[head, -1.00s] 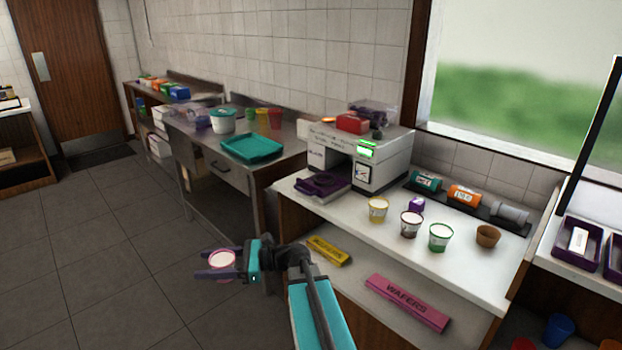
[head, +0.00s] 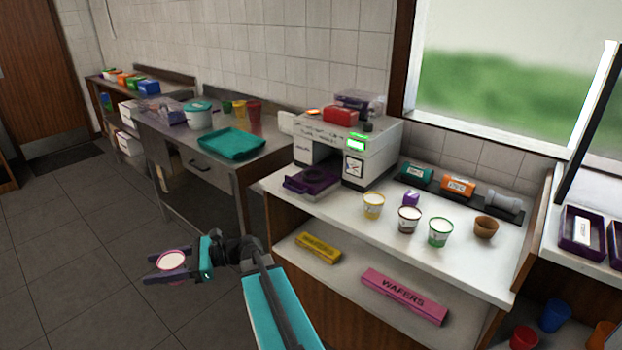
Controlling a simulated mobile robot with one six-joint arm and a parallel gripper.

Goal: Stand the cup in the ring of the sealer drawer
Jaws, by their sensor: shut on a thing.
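My gripper (head: 172,264) is at the lower left, over the floor and away from the counter. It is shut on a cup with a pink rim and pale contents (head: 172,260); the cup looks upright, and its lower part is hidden. The sealer (head: 345,148) is a white machine with a green display, at the left end of the white counter. Its purple drawer (head: 311,180) sticks out at the front left. The ring in the drawer is too small to make out clearly.
Yellow (head: 373,205), brown (head: 408,219) and green (head: 439,232) cups stand on the counter right of the sealer, near a brown empty cup (head: 486,228). A pink wafers box (head: 404,296) and a yellow box (head: 318,247) lie on the shelf below. A steel table (head: 190,150) stands left.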

